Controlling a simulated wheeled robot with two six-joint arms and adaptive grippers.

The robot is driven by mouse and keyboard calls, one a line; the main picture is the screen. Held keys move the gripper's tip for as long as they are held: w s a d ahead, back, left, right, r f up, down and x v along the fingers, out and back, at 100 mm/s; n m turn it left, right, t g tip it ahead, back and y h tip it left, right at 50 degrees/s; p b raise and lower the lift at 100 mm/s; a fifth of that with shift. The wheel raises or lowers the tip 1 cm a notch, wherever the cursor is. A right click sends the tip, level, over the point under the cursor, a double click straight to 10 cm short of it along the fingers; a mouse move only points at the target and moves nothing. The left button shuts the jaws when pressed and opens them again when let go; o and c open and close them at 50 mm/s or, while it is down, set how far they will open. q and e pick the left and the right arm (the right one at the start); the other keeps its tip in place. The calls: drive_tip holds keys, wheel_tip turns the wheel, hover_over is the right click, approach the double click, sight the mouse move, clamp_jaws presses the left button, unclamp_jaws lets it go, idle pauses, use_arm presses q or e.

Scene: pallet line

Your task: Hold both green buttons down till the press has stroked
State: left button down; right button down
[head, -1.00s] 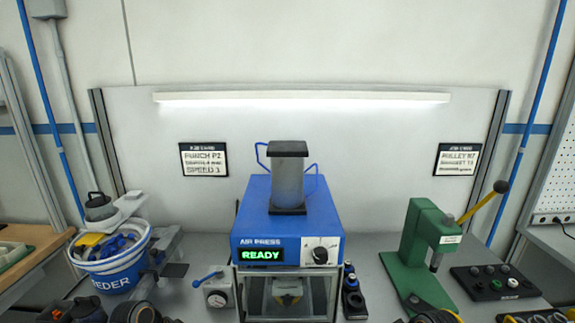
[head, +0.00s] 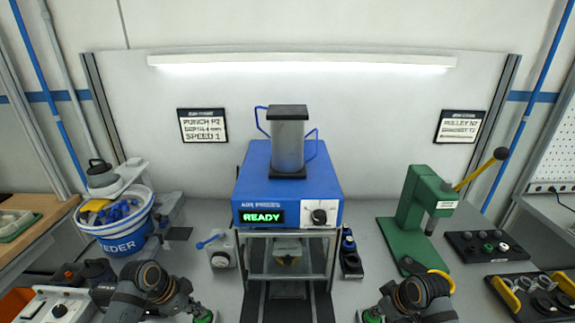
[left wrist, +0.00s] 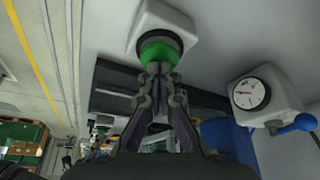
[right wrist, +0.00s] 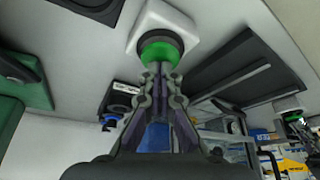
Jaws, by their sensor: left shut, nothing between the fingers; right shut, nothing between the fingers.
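The left green button (left wrist: 160,48) sits in a white housing (left wrist: 163,20) in the left wrist view. My left gripper (left wrist: 159,70) is shut and empty, its fingertips at the button's face and seemingly touching it. The right green button (right wrist: 160,50) sits in a like white housing. My right gripper (right wrist: 161,70) is shut and empty, its tips likewise at the button. How far either button is pushed in cannot be told. The blue air press (head: 290,190) stands between them in the head view. Its display (head: 262,217) reads READY in green.
A gauge with a blue lever (head: 221,248) stands left of the press, and a small dark fixture (head: 349,255) on its right. A blue-and-white bucket (head: 118,232) is at left. A green hand press (head: 420,210) and black trays (head: 485,247) are at right.

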use_arm(q)
drive_tip(key=shift+f, duration=0.45)
use_arm(e)
drive_tip(key=shift+f, duration=0.4)
idle(1.5)
